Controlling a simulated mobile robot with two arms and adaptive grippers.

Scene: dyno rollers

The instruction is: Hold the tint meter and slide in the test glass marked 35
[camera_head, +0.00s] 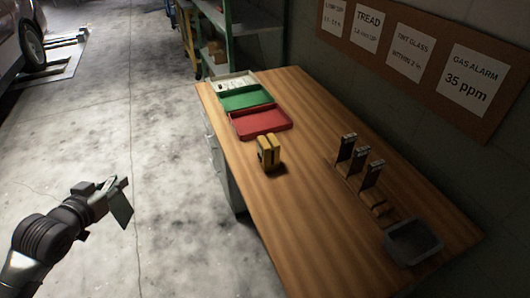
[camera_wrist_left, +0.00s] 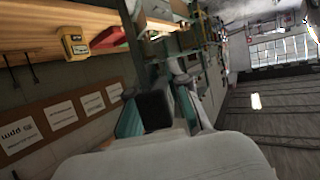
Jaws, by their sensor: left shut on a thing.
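The yellow tint meter (camera_head: 268,152) stands upright on the wooden table; it also shows in the left wrist view (camera_wrist_left: 74,42). My left gripper (camera_head: 113,190) is out over the floor, left of the table and well apart from the meter. It is shut on a dark flat pane (camera_wrist_left: 155,110), which looks like a test glass; its marking cannot be read. The pane hangs down from the fingers in the head view (camera_head: 122,208). Several upright dark glasses with pale tops (camera_head: 346,147) stand in a row on the table's right part. My right gripper is not in view.
A red tray (camera_head: 262,122), a green tray (camera_head: 247,98) and a white tray (camera_head: 235,80) lie at the table's far end. A grey bin (camera_head: 412,243) sits at the near right. A notice board (camera_head: 440,55) hangs on the wall. The table's middle is clear.

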